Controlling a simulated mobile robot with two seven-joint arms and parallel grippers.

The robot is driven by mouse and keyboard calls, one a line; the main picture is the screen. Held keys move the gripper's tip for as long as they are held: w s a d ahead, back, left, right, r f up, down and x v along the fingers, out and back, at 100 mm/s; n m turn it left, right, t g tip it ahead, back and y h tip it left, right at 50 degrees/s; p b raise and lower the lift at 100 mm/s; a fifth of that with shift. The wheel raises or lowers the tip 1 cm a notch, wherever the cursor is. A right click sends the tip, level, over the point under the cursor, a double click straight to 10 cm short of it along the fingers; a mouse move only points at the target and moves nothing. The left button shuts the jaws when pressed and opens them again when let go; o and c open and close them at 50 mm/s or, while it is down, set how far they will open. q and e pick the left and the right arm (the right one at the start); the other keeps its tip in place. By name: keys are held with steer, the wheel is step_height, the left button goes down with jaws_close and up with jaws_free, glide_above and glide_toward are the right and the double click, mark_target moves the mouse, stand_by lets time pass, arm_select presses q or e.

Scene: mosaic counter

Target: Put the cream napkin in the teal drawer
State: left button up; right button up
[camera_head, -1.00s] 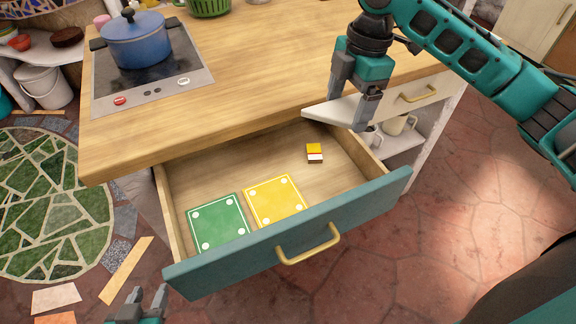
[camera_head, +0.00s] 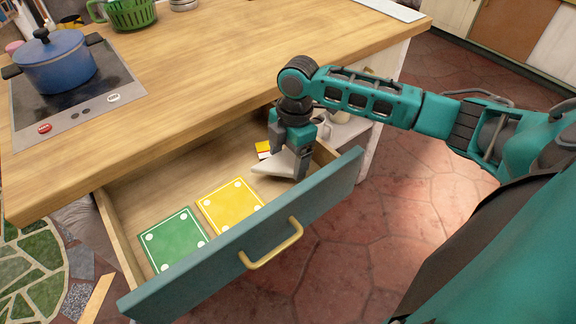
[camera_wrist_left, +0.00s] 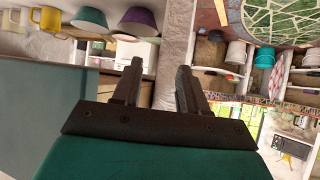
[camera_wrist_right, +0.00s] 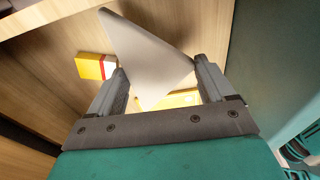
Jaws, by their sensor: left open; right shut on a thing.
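The teal drawer (camera_head: 325,188) is pulled open below the wooden counter. My right gripper (camera_head: 300,172) is down inside the drawer's right end, shut on the cream napkin (camera_head: 273,169). The napkin is a pale flat piece that sticks out to the left of the fingers. In the right wrist view the napkin (camera_wrist_right: 148,58) spans between the two fingertips above the drawer floor; I cannot tell if it touches the floor. My left gripper (camera_wrist_left: 158,80) is open and empty in the left wrist view, away from the napkin; it is not in the head view.
In the drawer lie a green square (camera_head: 172,240), a yellow square (camera_head: 230,205) and a small yellow-and-white box (camera_head: 263,149) close to the napkin. A blue pot (camera_head: 55,62) stands on the hob (camera_head: 95,98). The counter's middle is clear.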

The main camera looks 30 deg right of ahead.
mark_target(289, 162)
step_height(289, 162, down, 3)
steer(key=shift+f, duration=0.1)
arm_select(q)
steer(key=shift+f, duration=0.25)
arm_select(e)
steer(key=o, duration=0.7)
steer(key=shift+o, duration=0.2)
arm_select(q)
steer(key=shift+s+a+r+y+p, duration=0.4)
steer(key=shift+a+p, duration=0.2)
steer(key=shift+p, duration=0.35)
arm_select(e)
step_height(289, 162, up, 12)
steer(key=d, duration=0.1)
steer(key=shift+d, duration=0.2)
arm_select(q)
steer(key=shift+d, duration=0.15)
